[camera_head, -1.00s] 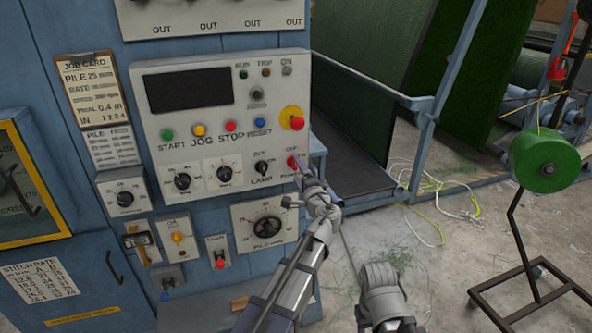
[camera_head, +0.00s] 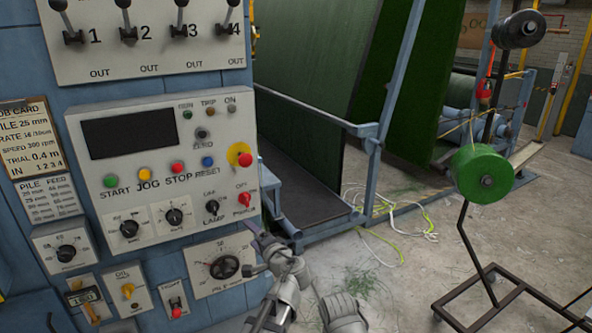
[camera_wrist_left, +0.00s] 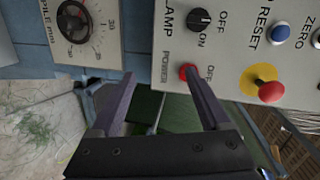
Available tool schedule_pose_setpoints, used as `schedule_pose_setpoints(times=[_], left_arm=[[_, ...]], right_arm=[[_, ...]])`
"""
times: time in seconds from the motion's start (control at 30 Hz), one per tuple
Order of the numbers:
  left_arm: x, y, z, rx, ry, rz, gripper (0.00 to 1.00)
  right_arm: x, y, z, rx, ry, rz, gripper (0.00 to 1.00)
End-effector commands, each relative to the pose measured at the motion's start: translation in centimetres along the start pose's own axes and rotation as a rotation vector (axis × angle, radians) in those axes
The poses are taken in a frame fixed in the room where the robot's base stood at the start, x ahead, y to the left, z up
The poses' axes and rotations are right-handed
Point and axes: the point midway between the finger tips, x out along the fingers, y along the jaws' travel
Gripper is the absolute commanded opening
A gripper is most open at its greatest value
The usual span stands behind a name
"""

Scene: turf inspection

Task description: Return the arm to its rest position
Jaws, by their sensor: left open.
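My left gripper (camera_head: 262,244) is open and empty, just below the lower right corner of the grey control panel (camera_head: 150,110). It is apart from the red POWER knob (camera_head: 245,199), which sits above its fingers. In the left wrist view the two dark fingers (camera_wrist_left: 160,82) are spread wide. The POWER knob (camera_wrist_left: 187,72) shows there close to the tip of the right-hand finger, with a visible gap between the jaws. My right gripper is not in view.
The pile dial (camera_head: 224,267) is left of my gripper. A blue frame rail (camera_head: 325,112) stands right of the panel. Yellow and white cords (camera_head: 395,215) lie on the floor. A green spool (camera_head: 483,174) on a black stand is farther right, with open floor between.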

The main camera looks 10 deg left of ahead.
Motion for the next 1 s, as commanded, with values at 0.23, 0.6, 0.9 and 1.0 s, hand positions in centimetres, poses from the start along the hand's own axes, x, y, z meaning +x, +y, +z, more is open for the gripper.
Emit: schedule_pose_setpoints(times=[0.23,0.6,0.9,1.0], left_arm=[[-7.3,11.6,6.4,-0.231,-0.266,0.5,0.8],[-22.4,21.3,9.4,-0.282,-0.512,1.143,0.8],[-24.9,22.0,9.5,-0.272,-0.54,1.24,0.8],[-24.8,22.0,9.5,-0.272,-0.539,1.239,0.8]], right_arm=[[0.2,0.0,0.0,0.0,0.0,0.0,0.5],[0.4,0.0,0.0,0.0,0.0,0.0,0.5],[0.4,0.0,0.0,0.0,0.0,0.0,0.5],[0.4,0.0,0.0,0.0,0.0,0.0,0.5]])
